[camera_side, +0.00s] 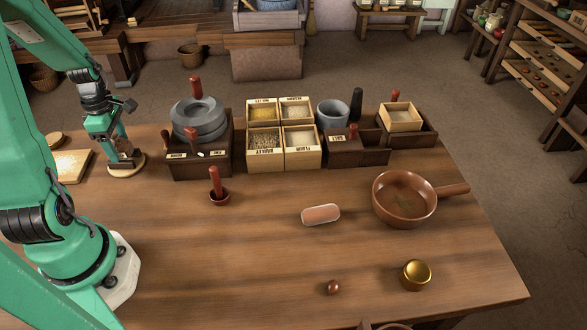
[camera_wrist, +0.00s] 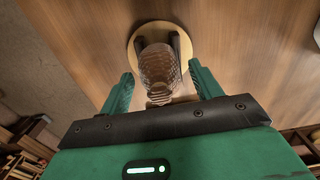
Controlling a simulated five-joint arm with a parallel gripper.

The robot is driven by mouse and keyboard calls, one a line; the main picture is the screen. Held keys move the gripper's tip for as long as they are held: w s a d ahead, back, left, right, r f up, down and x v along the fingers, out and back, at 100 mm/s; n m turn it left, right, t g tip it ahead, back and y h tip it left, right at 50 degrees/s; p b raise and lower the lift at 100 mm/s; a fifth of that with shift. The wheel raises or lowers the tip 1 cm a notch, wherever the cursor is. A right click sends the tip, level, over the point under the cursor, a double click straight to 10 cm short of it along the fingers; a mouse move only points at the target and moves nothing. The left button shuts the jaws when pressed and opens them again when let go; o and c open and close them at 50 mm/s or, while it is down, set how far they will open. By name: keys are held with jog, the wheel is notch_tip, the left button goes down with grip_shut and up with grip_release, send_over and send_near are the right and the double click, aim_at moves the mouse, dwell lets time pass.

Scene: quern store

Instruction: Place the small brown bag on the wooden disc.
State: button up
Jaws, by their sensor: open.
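The wooden disc (camera_side: 126,174) lies on the table at the left, below my gripper (camera_side: 123,155). In the wrist view the disc (camera_wrist: 134,50) is pale and round, with the small brown bag (camera_wrist: 157,66) over its middle. The bag looks wrinkled and narrows to a neck toward my gripper (camera_wrist: 158,88). It appears to stand on the disc. My gripper's two green fingers are apart, one on each side of the bag's neck, with gaps to both. In the side view the fingers mostly hide the bag.
A pale board (camera_side: 72,166) lies left of the disc. A dark box with grey quern stones (camera_side: 199,118) stands to its right, then several grain boxes (camera_side: 265,138). A red-handled thing (camera_side: 217,190), a brown pan (camera_side: 404,200) and a brass weight (camera_side: 416,274) stand farther right.

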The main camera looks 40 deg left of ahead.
aim_at(114, 135)
notch_tip(114, 135, up, 13)
dwell(0.9)
jog(key=shift+r, duration=0.15)
dwell(0.4)
jog(key=d+r+m+t, duration=0.2)
jog(key=d+r+m, duration=0.1)
jog(key=d+m, duration=0.9)
jog(key=d+r+m+t, duration=0.3)
jog(key=d+m, duration=0.9)
jog(key=m, duration=0.3)
jog(key=shift+w+d+r+t, duration=0.25)
jog(key=shift+w+t, duration=0.05)
jog(key=shift+w, duration=0.15)
